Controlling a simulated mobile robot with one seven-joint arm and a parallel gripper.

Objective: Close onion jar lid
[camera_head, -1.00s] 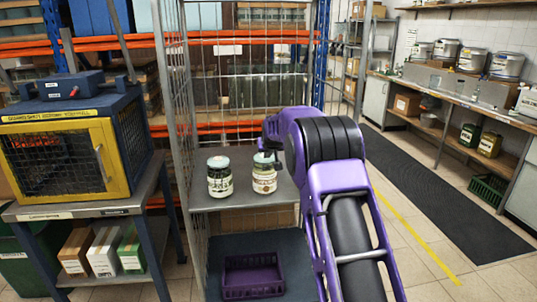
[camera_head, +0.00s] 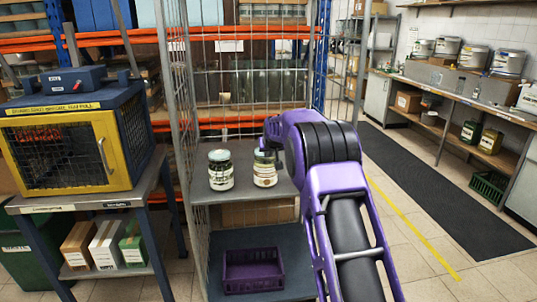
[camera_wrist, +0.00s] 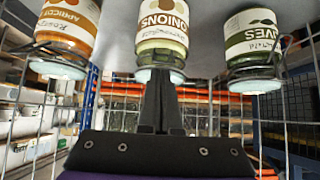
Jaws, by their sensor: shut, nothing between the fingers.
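The onion jar (camera_head: 265,170) stands upright on the grey shelf of the wire cage trolley. The wrist view is upside down, and there the onion jar (camera_wrist: 162,42) hangs at top middle with its label reading ONIONS. My gripper (camera_wrist: 162,78) is shut and empty, with its fingertips at the pale lid end of this jar. The fingers hide part of the lid, so I cannot tell whether it is fully shut or whether they touch it. In the head view my arm covers most of the gripper, just right of the lid.
An olives jar (camera_head: 220,171) stands left of the onion jar, and it also shows in the wrist view (camera_wrist: 252,40). An apricot jar (camera_wrist: 68,27) is on the other side, hidden in the head view. Wire mesh walls (camera_head: 187,110) enclose the shelf. A purple crate (camera_head: 253,283) sits below.

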